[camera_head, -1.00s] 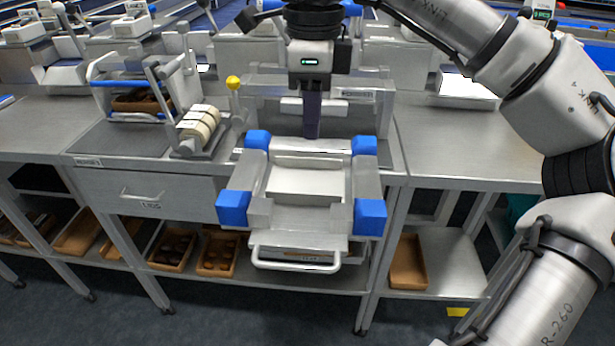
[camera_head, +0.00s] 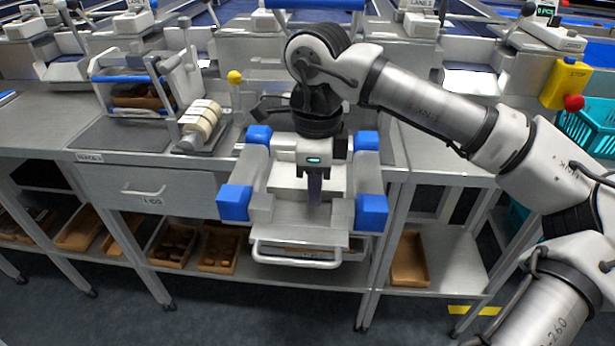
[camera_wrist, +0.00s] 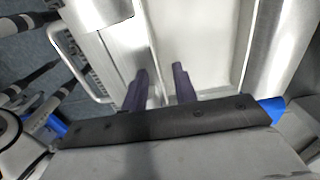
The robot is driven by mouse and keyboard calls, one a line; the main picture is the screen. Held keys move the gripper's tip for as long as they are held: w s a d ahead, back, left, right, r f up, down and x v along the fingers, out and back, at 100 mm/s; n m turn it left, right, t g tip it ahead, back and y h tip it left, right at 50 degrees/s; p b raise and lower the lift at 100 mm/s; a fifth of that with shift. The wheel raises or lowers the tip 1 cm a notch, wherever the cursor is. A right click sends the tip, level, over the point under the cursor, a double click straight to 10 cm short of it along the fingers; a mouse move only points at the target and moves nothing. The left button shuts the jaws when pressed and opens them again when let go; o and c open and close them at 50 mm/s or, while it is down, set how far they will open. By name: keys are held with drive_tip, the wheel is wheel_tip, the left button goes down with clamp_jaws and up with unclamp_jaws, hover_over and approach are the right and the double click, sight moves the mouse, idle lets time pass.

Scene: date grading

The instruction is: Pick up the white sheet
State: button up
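A flat whitish rectangle, which looks like the white sheet (camera_head: 283,176), lies in the bed of a metal machine (camera_head: 262,208) with blue corner blocks. It also shows as a pale panel in the wrist view (camera_wrist: 205,40). My gripper (camera_head: 314,198) is over the front part of this bed, pointing down, and hides part of the whitish rectangle. In the wrist view my gripper's (camera_wrist: 160,70) two dark fingers stand apart with nothing visible held between them. I cannot tell whether the fingertips touch the surface.
A bright white stack or sheet (camera_head: 470,80) lies on the bench at right. A yellow stop box (camera_head: 565,82) and teal crate (camera_head: 590,125) are at far right. A handled tray (camera_head: 296,258) projects in front.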

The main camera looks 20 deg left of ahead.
drive_tip(key=shift+f, duration=0.2)
clamp_jaws()
drive_tip(key=shift+r, duration=0.15)
